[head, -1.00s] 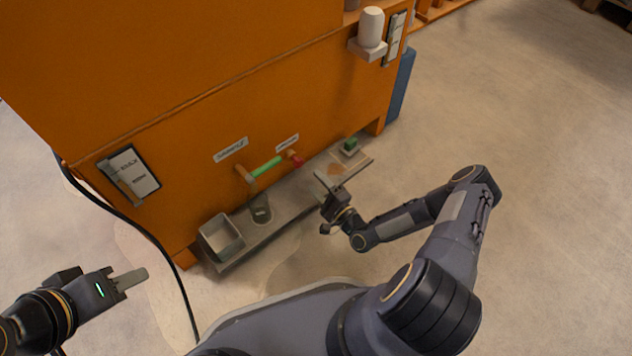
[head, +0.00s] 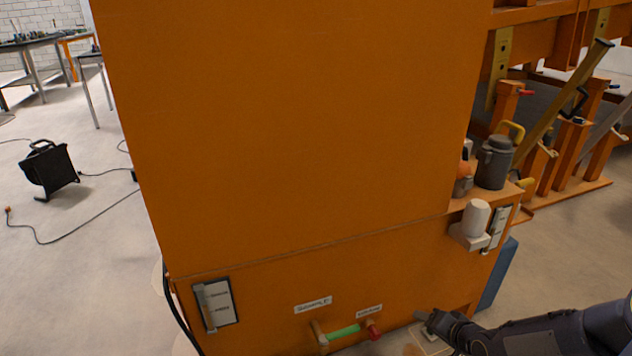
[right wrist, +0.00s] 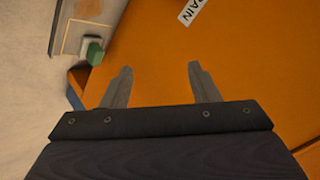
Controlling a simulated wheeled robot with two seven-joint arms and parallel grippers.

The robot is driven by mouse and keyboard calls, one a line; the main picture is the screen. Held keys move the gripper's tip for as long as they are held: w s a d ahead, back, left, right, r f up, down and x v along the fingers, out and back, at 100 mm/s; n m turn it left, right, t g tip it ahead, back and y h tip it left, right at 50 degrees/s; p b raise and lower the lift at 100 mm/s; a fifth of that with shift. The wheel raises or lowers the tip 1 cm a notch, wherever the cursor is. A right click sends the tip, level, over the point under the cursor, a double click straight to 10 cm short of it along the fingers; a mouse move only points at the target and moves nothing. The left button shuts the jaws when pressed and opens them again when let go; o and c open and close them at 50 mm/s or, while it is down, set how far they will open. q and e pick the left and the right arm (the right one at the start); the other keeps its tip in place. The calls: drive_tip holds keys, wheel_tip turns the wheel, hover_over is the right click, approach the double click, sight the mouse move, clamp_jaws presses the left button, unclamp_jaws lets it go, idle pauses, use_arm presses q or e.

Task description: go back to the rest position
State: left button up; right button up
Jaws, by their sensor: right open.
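My right gripper (head: 424,318) is at the bottom of the head view, near the lower right of the orange cabinet (head: 290,150). In the right wrist view its two fingers (right wrist: 158,88) are apart with nothing between them, in front of the orange panel. A handle with a green grip and a red end (head: 345,332) sticks out of the cabinet to the left of this gripper. In the right wrist view a small green block (right wrist: 95,53) on a pale holder lies beyond the left finger. My left gripper is outside the head view.
A white cylinder on a bracket (head: 473,220) and a grey canister (head: 494,160) are at the cabinet's right side. Floor is open at the right.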

drive_tip(key=s+a+r+n+g+h, duration=0.2)
drive_tip(key=s+r+n+g, duration=0.1)
drive_tip(key=s+r, duration=1.45)
drive_tip(key=s+a+r+n+y+p, duration=0.1)
drive_tip(key=s+a, duration=0.2)
drive_tip(key=s, duration=0.2)
drive_tip(key=s+a+r+n+y, duration=0.1)
drive_tip(key=s+a+r, duration=0.1)
drive_tip(key=s, duration=0.3)
wheel_tip(320, 180, up, 38)
drive_tip(key=p, duration=3.8)
drive_tip(key=shift+s+a+f+g+y, duration=0.15)
drive_tip(key=shift+s+a+g+y, duration=0.15)
drive_tip(key=shift+s+g, duration=0.15)
drive_tip(key=shift+f, duration=0.1)
